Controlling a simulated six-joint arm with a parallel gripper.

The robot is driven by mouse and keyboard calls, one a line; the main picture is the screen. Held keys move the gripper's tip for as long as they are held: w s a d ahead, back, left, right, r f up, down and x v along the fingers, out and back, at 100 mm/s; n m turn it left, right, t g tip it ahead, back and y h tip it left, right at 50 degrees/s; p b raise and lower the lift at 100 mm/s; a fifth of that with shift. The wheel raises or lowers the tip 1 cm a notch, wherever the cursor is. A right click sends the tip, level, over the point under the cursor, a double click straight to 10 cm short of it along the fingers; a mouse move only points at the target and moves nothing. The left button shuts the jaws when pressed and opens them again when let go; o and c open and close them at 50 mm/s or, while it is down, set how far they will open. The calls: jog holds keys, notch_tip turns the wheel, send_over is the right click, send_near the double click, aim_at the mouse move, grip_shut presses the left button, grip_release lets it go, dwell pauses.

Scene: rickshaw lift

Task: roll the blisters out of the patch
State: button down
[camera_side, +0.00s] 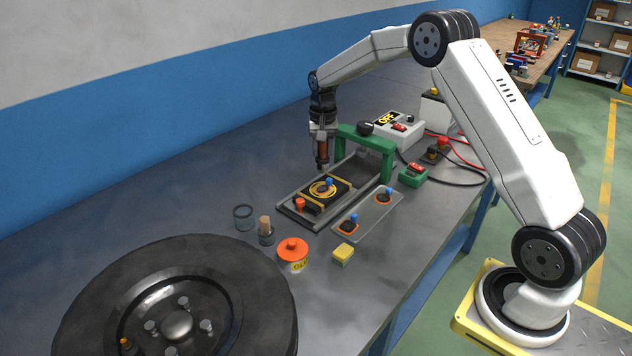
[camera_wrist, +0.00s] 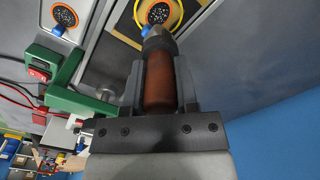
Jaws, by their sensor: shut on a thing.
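My gripper (camera_side: 322,148) is shut on a tool with a brown handle (camera_wrist: 160,84) and a grey metal tip, pointing down. The tool (camera_side: 322,155) is at the back left of a grey tray (camera_side: 304,219). In the tray lies a black piece with a yellow ring (camera_side: 318,194) and a blue-topped part on it. In the wrist view, a speckled dark patch with an orange rim (camera_wrist: 161,10) shows within a yellow surround, just beyond the tool's tip. I cannot tell if the tip touches it. Blisters are too small to make out.
A green arch (camera_side: 368,146) stands at the tray's far end. A plate (camera_side: 368,219) with two orange-rimmed discs lies beside the tray. An orange tin (camera_side: 292,254), yellow block (camera_side: 344,254) and large black wheel (camera_side: 85,315) are nearer. Switch boxes and cables are behind.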

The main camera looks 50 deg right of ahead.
aim_at(326, 162)
jog(key=shift+f, duration=2.55)
jog(key=shift+f, duration=0.45)
jog(key=shift+s, duration=0.65)
